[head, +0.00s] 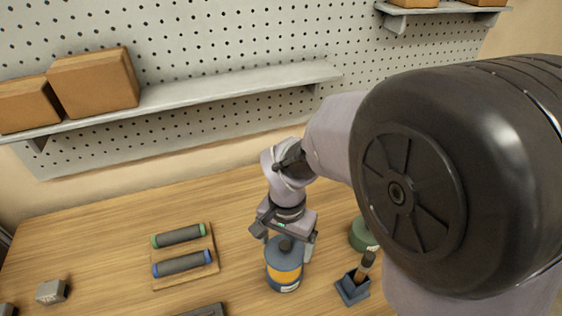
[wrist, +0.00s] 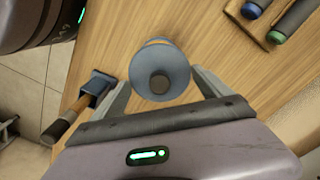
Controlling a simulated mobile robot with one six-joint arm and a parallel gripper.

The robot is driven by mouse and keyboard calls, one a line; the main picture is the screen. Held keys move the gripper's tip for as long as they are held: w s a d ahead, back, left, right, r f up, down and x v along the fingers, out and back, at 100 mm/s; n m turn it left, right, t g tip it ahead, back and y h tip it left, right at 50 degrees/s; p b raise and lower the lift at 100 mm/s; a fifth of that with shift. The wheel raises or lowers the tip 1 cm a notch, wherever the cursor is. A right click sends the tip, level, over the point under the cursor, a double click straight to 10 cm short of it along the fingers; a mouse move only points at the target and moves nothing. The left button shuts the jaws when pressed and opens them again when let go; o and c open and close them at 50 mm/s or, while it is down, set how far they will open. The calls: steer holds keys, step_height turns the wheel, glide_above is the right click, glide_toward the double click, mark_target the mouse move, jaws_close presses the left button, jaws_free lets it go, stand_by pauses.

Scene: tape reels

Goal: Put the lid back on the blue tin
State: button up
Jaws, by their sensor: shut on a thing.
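The blue tin (head: 284,276), with a yellow-orange band, stands upright on the wooden table below my gripper. The blue-grey lid (head: 284,253), with a dark round knob, is at the top of the tin. My gripper (head: 287,247) points down and its jaws are shut on the lid, one finger on each side. In the wrist view the lid (wrist: 160,62) sits between the fingertips (wrist: 160,76) and covers most of the tin. I see no clear gap between lid and tin, but cannot tell if the lid is fully seated.
A small blue holder (head: 353,290) with a wooden-handled tool stands right of the tin. A green tin (head: 361,236) is behind it, partly hidden by my arm. A wooden board (head: 187,280) with two dark rollers lies to the left. A shelf (head: 225,93) with cardboard boxes hangs behind.

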steer(key=shift+f+b, duration=0.4)
step_height(320, 180, down, 6)
steer(key=b, duration=0.4)
steer(key=shift+s+r+b, duration=0.15)
steer(key=shift+r+b, duration=0.05)
steer(key=shift+b, duration=0.15)
steer(key=shift+f, duration=0.15)
stand_by(1.1)
steer(key=o, duration=1.1)
steer(key=shift+o, duration=0.2)
step_height(320, 180, up, 7)
steer(key=p, duration=0.5)
jaws_close()
